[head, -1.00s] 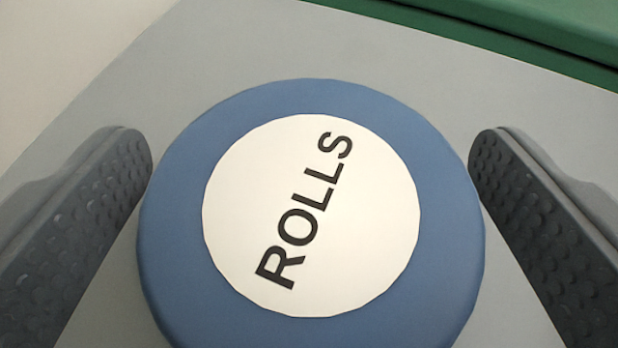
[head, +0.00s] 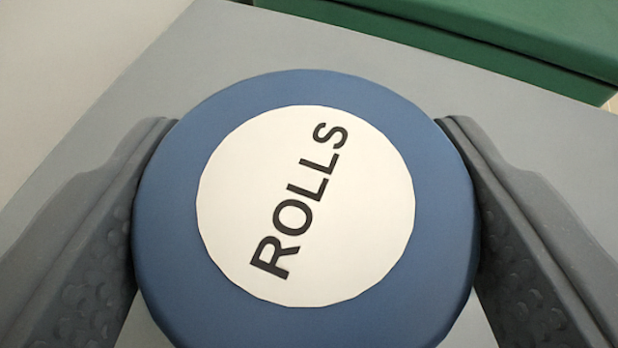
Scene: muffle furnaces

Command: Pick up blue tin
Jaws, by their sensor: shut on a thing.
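The blue tin (head: 165,235) fills the middle of the head view. It is round, with a white disc on top that reads "ROLLS". My gripper (head: 306,200) is shut on the tin, with one dark, textured finger against its left side and the other against its right side. The tin's lower edge is cut off by the bottom of the view. I cannot tell from this view whether its underside touches the grey surface.
A grey surface (head: 230,45) lies beneath and behind the tin. A green box-like object (head: 480,35) stands at the upper right, beyond the tin. A pale area (head: 70,80) lies past the surface's edge at the upper left.

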